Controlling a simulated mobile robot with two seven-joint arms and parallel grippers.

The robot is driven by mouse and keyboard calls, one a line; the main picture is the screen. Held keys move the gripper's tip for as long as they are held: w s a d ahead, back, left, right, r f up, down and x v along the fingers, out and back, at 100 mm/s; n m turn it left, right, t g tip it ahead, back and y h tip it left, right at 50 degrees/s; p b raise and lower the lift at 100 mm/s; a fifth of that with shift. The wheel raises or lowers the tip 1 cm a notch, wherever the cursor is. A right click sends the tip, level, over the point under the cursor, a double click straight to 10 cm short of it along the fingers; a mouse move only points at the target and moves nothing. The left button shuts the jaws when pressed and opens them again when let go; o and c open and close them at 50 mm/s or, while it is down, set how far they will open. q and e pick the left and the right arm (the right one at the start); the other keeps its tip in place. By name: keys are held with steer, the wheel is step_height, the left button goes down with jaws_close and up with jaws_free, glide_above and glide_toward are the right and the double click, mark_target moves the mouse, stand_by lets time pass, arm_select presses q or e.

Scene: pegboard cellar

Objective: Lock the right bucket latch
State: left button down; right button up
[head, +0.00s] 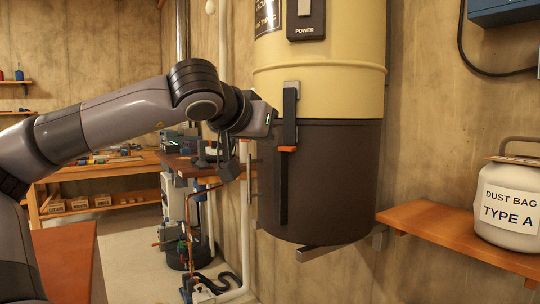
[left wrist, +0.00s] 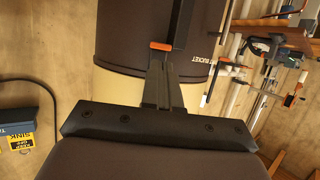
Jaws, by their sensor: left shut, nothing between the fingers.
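A cream drum (head: 330,85) sits on a dark brown bucket (head: 340,180). A latch (head: 290,110) spans their seam on the near side; its black lever stands roughly vertical, orange end (head: 288,149) low, with a dark strip below. I cannot tell whether it is fastened. My left gripper (head: 279,116) is beside the lever at seam height; contact is unclear. In the left wrist view the shut fingers (left wrist: 167,68) overlap the latch, whose orange end (left wrist: 158,46) shows just beyond. The bucket (left wrist: 125,25) also shows there, upside down. My right gripper is not in view.
An orange-brown shelf (head: 455,240) on the right holds a white dust bag jar (head: 508,205). A wooden workbench (head: 105,168) stands at the back left. White pipes (head: 243,220) run beside the bucket's left. The room between bucket and shelf is narrow.

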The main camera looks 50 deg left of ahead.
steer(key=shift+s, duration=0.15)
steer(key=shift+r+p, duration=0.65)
steer(key=shift+p, duration=0.25)
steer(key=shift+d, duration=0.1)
